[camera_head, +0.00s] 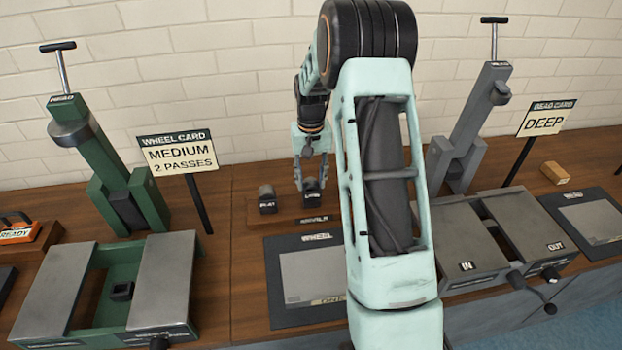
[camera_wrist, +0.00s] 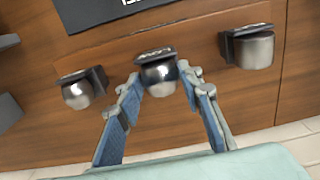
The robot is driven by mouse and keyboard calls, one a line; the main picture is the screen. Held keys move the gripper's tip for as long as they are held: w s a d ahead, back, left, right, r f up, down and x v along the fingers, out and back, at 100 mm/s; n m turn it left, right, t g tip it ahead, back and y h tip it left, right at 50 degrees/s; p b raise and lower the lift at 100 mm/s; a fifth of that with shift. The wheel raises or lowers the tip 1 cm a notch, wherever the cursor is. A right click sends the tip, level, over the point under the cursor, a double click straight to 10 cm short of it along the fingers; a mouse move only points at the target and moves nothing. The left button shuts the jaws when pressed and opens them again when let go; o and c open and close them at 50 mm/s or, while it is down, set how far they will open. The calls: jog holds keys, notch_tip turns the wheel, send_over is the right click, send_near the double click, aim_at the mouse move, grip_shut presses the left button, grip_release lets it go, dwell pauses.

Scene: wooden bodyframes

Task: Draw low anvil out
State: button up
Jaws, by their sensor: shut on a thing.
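The low anvil (camera_head: 312,191) is the middle one on the wooden anvil rack (camera_head: 285,222), a small rounded metal piece on a dark labelled base. In the wrist view the low anvil (camera_wrist: 160,76) stands between my fingertips. My gripper (camera_head: 311,178) reaches down from above and is shut on it; the blue-padded fingers (camera_wrist: 164,84) flank its sides. It appears at its place on the rack; I cannot tell whether it is lifted. The flat anvil (camera_head: 267,202) stands to its left, and also shows in the wrist view (camera_wrist: 252,50). A third, rounder anvil (camera_wrist: 80,92) is hidden by my arm in the head view.
A green wheel machine (camera_head: 110,170) with a wheel card (camera_head: 180,155) stands left, with a small dark socket (camera_head: 122,291) between its plates. A wheel mat (camera_head: 300,318) lies in front of the rack. A grey bead machine (camera_head: 470,140) stands right, beside a bead card (camera_head: 546,118).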

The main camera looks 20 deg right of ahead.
aim_at(311, 180)
jog(key=shift+f+b, duration=0.45)
jog(key=shift+f, duration=0.2)
jog(key=o, duration=1.3)
jog(key=shift+c, duration=0.2)
jog(key=shift+o, duration=0.5)
notch_tip(311, 180, up, 12)
